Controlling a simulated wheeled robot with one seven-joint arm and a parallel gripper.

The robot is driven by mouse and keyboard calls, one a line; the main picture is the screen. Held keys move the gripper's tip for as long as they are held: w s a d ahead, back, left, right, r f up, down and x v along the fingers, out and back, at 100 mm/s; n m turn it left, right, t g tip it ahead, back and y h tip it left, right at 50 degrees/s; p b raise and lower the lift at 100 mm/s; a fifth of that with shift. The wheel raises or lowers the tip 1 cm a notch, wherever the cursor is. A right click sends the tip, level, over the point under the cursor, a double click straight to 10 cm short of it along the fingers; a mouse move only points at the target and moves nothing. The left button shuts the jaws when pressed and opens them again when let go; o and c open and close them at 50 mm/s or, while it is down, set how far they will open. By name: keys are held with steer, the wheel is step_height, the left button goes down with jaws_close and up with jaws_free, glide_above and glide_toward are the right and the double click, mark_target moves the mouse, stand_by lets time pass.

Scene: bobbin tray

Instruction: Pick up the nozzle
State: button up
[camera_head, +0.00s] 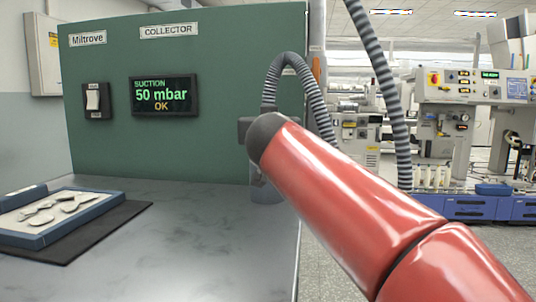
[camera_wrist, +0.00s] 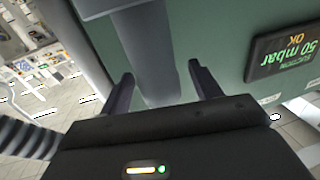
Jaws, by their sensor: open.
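In the wrist view my gripper (camera_wrist: 160,70) is open, its two dark fingers apart. In the head view my red arm covers the gripper and most of that spot. A ribbed grey hose (camera_head: 287,62) arches above it, one end dropping behind my arm's dark tip.
The green panel (camera_head: 220,90) carries a suction display (camera_head: 164,95) reading 50 mbar OK and a switch (camera_head: 97,100). The grey bench (camera_head: 190,240) is clear in the middle. Another hose (camera_head: 385,85) hangs at right.

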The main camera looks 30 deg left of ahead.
steer(key=shift+w, duration=0.2)
jaws_close()
stand_by(0.3)
steer(key=shift+r, duration=0.1)
step_height(320, 180, up, 14)
steer(key=p, duration=0.7)
steer(key=shift+p, duration=0.4)
steer(key=shift+f, duration=0.25)
